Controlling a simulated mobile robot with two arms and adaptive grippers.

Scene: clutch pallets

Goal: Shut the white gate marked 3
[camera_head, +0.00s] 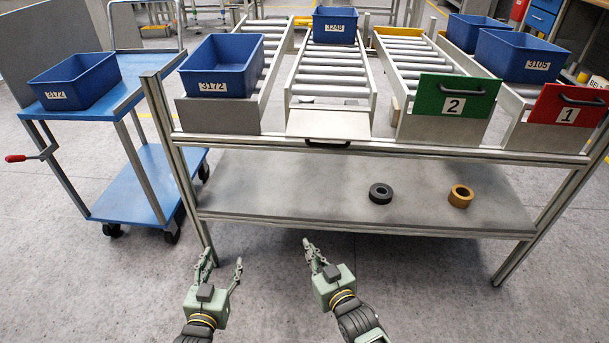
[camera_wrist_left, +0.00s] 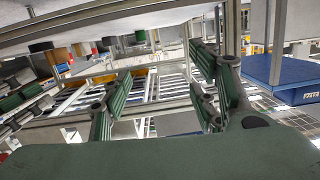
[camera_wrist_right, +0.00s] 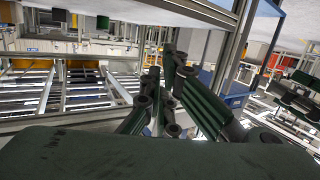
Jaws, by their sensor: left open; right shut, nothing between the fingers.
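The white gate (camera_head: 328,124) at the front of the middle roller lane is folded down and lies nearly flat, sticking out over the rack's front rail. Its black handle (camera_head: 327,145) shows at its front edge. No number 3 is visible on the side facing me. My left gripper (camera_head: 223,261) is open and empty, below and to the left of the gate, in front of the rack. My right gripper (camera_head: 312,249) is shut and empty, below the gate and apart from it. In the wrist views, the left fingers (camera_wrist_left: 158,110) are spread and the right fingers (camera_wrist_right: 168,108) are together.
The green gate 2 (camera_head: 451,104) and red gate 1 (camera_head: 568,112) stand upright to the right. A blue bin (camera_head: 335,26) sits far up the middle lane. The lower shelf (camera_head: 290,190) holds a black ring and a brown ring. A blue cart (camera_head: 120,200) stands left.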

